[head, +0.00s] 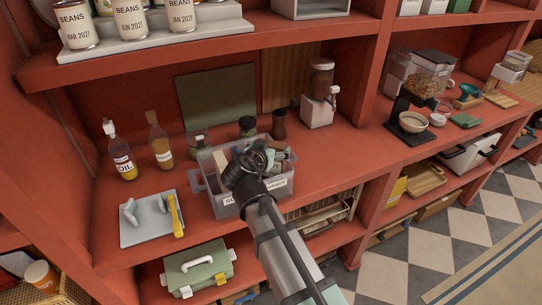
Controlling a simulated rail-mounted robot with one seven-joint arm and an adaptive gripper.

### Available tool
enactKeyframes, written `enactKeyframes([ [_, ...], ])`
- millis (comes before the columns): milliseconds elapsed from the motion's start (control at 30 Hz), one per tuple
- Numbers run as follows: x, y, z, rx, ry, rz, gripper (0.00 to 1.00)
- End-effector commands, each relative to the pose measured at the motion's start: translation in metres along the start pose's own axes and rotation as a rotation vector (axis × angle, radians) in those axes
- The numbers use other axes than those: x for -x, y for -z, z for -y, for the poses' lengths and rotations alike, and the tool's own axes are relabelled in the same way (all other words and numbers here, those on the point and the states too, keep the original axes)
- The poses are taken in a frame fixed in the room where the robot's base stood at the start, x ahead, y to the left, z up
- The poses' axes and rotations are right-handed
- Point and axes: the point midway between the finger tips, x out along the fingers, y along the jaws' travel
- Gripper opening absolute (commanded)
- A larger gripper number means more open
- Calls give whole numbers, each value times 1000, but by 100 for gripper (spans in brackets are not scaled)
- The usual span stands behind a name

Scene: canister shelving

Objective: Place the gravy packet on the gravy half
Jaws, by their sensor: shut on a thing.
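A clear plastic bin (209,178) stands on the red middle shelf in the head view, with a white label (277,189) on its front, partly covered by my arm. Several upright packets (279,158) in pale, teal and dark colours show inside it. I cannot read which is gravy or where the halves divide. My gripper (250,166) is over the left and middle part of the bin, seen from behind. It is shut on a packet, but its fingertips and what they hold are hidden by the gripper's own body.
A grey tray (140,232) with a yellow-handled tool lies left of the bin. An oil bottle (121,158) and a second bottle (160,143) stand behind it. Jars (247,126) stand behind the bin, a dispenser (318,100) to its right. Bean cans (129,18) are above.

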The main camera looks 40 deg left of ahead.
Motion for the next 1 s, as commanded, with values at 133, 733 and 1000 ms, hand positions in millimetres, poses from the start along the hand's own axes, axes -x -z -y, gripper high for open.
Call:
enactKeyframes([
  [133, -3, -8, 0, 0, 0, 1, 38],
  [733, -14, -36, 0, -1, 0, 1, 100],
  [1000, -14, -35, 0, -1, 1, 1, 100],
])
